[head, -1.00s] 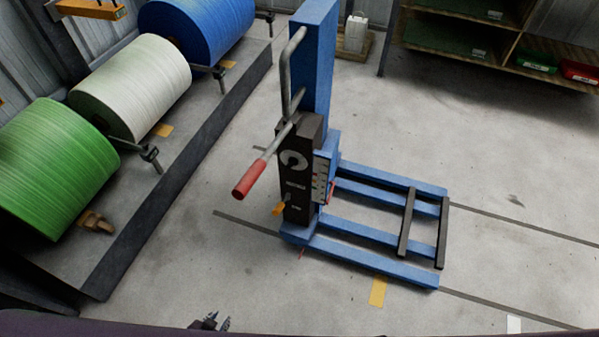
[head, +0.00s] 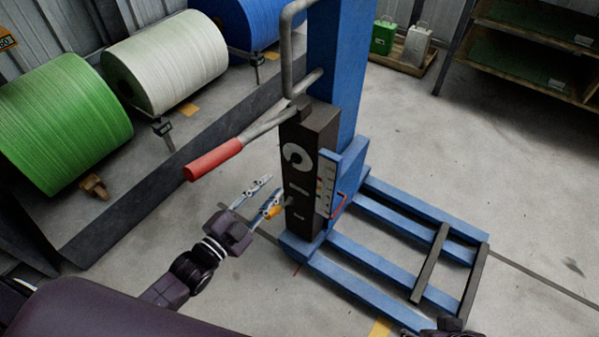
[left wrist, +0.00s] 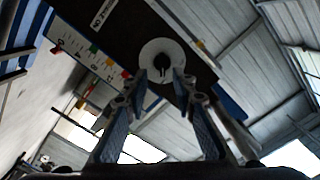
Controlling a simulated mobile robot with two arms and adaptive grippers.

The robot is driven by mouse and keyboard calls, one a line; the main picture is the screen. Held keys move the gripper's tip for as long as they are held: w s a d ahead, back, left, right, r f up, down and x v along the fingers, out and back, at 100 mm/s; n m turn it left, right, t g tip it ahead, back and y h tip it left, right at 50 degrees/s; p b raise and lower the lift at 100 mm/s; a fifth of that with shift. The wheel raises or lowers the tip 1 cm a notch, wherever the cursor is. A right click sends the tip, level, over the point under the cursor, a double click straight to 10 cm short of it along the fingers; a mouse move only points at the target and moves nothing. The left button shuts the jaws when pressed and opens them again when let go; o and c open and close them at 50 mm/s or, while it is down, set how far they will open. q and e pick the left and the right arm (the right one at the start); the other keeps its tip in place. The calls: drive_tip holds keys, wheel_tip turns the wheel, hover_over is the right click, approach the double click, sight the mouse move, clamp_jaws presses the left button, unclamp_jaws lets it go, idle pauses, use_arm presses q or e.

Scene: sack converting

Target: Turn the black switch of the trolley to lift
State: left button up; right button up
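The blue trolley stands upright on the floor with a black panel (head: 309,195) on its mast. The black switch (head: 296,155) sits on a pale round dial near the panel's top. In the left wrist view the dial with the black switch (left wrist: 161,69) shows beyond my fingertips. My left gripper (head: 272,190) is open and empty, left of the panel and lower than the switch, apart from it. Its spread fingers also show in the left wrist view (left wrist: 163,82). A dark piece at the bottom right edge, probably my right gripper (head: 447,328), is mostly cut off.
A red-handled lever (head: 214,159) sticks out left of the panel, above my left gripper. A small orange-tipped lever (head: 273,211) is close beside my lower finger. Green (head: 65,122) and white (head: 167,62) rolls stand at the left.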

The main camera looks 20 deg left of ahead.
sight(292, 164)
use_arm(q)
drive_tip(key=x, duration=0.2)
drive_tip(key=b+x, duration=0.1)
drive_tip(key=x, duration=0.5)
drive_tip(key=shift+d+r, duration=0.15)
drive_tip(key=shift+r, duration=0.25)
clamp_jaws()
